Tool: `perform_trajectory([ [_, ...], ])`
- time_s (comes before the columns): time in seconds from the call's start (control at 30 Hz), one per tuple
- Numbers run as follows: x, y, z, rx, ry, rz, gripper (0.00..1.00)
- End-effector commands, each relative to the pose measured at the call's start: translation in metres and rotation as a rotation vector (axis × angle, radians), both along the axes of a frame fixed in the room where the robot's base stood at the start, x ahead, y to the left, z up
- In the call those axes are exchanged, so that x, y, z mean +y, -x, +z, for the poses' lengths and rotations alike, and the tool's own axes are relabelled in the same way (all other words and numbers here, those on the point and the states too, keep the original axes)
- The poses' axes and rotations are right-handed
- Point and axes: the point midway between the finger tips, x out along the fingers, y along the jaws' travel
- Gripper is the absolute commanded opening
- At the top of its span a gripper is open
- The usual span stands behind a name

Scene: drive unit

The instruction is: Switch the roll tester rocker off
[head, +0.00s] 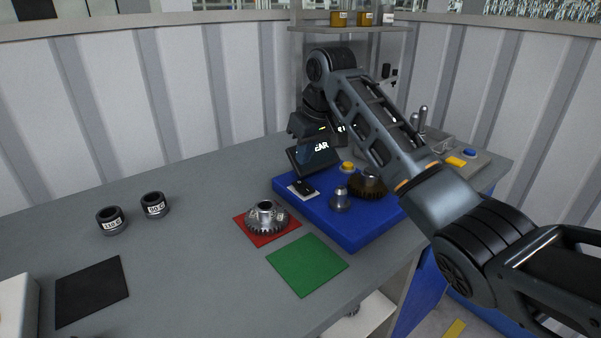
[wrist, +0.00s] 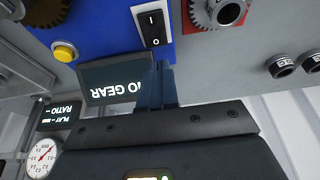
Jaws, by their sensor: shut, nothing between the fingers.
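The roll tester rocker (wrist: 153,26) is a small black switch with white marks on a pale plate, at the top of the wrist view. I cannot tell which side is pressed in. My gripper (wrist: 163,66) is shut and empty, its fingertips just below the rocker in the wrist view. I cannot tell whether they touch anything. In the head view the fingertips are hidden around the tilted display (head: 314,157), whose readable text ends in "GEAR".
A yellow button (head: 347,167), a metal spindle (head: 341,198) and a dark gear (head: 368,187) are on the blue base. A steel gear (head: 266,218) lies on a red mat. The green mat (head: 307,264) is empty. A dial gauge (wrist: 43,158) shows at lower left in the wrist view.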

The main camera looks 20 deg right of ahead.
Motion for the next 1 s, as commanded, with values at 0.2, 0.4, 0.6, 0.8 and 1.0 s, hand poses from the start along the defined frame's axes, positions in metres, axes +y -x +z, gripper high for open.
perform_trajectory([
  [0.2, 0.003, -0.011, -0.037, 0.002, 0.001, 0.0, 0.0],
  [0.4, 0.005, -0.014, -0.059, 0.0, 0.0, 0.001, 0.0],
  [0.6, 0.005, -0.015, -0.065, 0.0, 0.001, 0.001, 0.0],
  [0.8, 0.005, -0.015, -0.065, 0.0, 0.0, 0.001, 0.0],
  [1.0, 0.005, -0.017, -0.068, -0.001, -0.001, -0.001, 0.0],
])
